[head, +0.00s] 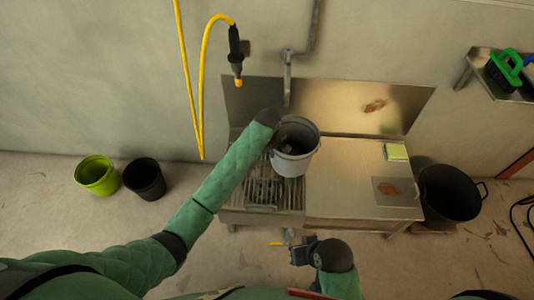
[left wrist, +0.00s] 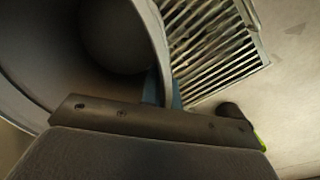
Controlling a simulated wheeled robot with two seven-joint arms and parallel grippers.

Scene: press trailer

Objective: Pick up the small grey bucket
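The small grey bucket (head: 294,163) is at the right end of the slatted grate, below the tap, with its open top facing up. My left gripper (head: 279,143) is at its left rim, mostly hidden by my forearm. In the left wrist view the bucket (left wrist: 40,75) fills the upper left. The blue fingertips of my left gripper (left wrist: 164,90) lie close on both sides of its wall, shut on the rim. Whether the bucket's base touches the grate is unclear. My right gripper (head: 302,251) is low in front of the bench, away from the bucket; its opening is unclear.
The slatted grate (head: 240,168) and steel bench (head: 335,170) carry a yellow-green sponge (head: 396,152). A black bucket (head: 450,193) stands on the right; a lime bucket (head: 97,177) and dark bucket (head: 144,180) stand left. A yellow hose (head: 202,80) hangs above.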

